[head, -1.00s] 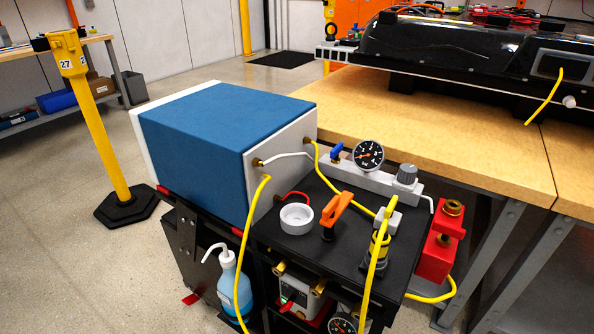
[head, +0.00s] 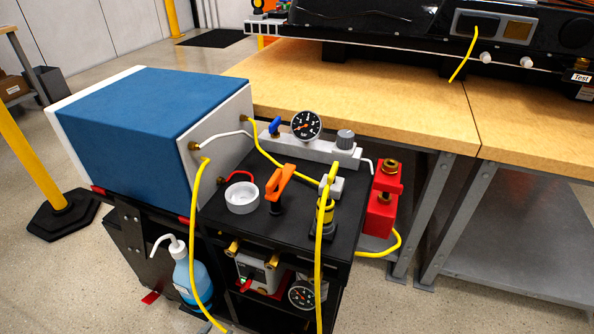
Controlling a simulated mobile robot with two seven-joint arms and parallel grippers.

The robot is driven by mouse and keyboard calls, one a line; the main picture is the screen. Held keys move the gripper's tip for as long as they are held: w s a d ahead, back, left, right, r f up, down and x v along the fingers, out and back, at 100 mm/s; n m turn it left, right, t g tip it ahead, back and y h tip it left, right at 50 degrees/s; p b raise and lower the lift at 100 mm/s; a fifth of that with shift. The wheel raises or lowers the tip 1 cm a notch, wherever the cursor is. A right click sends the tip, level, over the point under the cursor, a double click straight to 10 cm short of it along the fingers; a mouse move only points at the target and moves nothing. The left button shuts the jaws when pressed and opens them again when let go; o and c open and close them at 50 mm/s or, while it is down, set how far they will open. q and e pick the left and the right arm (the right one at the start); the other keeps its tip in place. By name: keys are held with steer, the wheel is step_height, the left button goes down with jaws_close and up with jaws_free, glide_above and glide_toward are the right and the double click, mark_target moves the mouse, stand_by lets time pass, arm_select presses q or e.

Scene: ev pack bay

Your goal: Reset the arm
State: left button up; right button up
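Neither of my grippers shows in the head view, and no part of my arms can be made out. A black cart (head: 226,225) stands in the middle of the view. It carries a blue box with a pale front panel (head: 140,130), a round pressure gauge (head: 306,126) on a grey manifold (head: 318,149), an orange-handled tool (head: 279,186) and a white cup (head: 242,197). Yellow hoses (head: 319,262) run across the cart's front.
A wooden-topped workbench (head: 350,100) stands behind and right of the cart, with a large black pack (head: 400,40) on it. A red block (head: 382,215) sits at the cart's right side. A yellow post (head: 32,160) stands at left. Floor is clear at lower left (head: 60,285).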

arm_select(q)
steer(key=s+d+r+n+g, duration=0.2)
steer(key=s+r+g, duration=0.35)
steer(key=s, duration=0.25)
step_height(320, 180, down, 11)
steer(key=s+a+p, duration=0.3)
steer(key=p, duration=0.3)
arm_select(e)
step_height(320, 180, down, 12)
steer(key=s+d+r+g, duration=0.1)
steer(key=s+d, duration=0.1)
arm_select(q)
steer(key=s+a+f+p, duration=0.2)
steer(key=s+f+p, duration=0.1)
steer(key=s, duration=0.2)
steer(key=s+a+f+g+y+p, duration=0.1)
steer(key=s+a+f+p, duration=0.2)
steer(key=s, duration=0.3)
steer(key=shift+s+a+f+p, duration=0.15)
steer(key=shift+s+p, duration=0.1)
steer(key=shift+p, duration=0.1)
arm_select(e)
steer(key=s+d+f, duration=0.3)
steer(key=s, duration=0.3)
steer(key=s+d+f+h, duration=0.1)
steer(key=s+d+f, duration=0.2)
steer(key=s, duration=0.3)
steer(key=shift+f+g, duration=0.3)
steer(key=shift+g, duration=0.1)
